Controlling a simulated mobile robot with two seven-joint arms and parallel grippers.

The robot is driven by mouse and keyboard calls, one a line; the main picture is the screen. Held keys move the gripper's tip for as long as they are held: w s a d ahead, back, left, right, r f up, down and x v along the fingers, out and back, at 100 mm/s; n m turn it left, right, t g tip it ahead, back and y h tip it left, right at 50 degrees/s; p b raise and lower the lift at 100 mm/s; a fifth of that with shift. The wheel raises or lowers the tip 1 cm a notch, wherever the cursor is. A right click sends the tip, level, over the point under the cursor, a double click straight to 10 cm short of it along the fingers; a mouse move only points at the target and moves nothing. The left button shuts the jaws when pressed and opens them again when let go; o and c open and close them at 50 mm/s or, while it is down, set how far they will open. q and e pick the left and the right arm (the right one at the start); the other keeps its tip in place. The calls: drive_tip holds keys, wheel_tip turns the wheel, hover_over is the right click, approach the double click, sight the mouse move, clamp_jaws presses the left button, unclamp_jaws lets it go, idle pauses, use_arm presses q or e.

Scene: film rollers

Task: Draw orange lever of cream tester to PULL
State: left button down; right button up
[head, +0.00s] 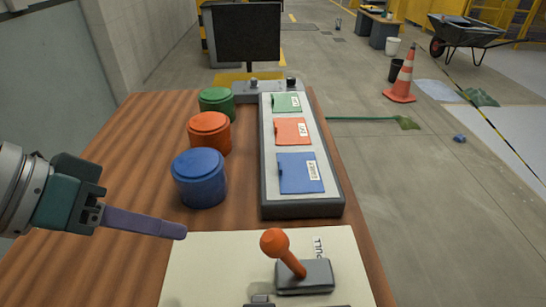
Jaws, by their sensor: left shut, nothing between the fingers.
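The cream tester (205,265) is a flat panel at the table's near edge, cut off by the bottom of the head view. Its orange lever (288,257) has a ball knob and rises from a dark grey base, tilted toward the upper left. A PULL label (319,246) is printed sideways just behind the base, and the base partly covers it. My left gripper (181,232) comes in from the left with its purple fingers shut and empty. In the picture its tips are left of the knob, with a clear gap. My right gripper is not in view.
Blue (200,180), orange (209,133) and green (217,103) round canisters stand on the wooden table (110,160). Right of them lies a long box (302,207) with three coloured labelled flaps. A monitor (248,35) stands behind. A traffic cone (402,80) is on the floor.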

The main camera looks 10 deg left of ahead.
sight(284, 255)
use_arm(q)
drive_tip(key=w+d+f, duration=0.3)
drive_tip(key=d+f, duration=0.1)
drive_tip(key=d, duration=0.3)
drive_tip(key=shift+w+d+f, duration=0.15)
drive_tip(key=shift+w+f, duration=0.15)
drive_tip(key=shift+f, duration=0.05)
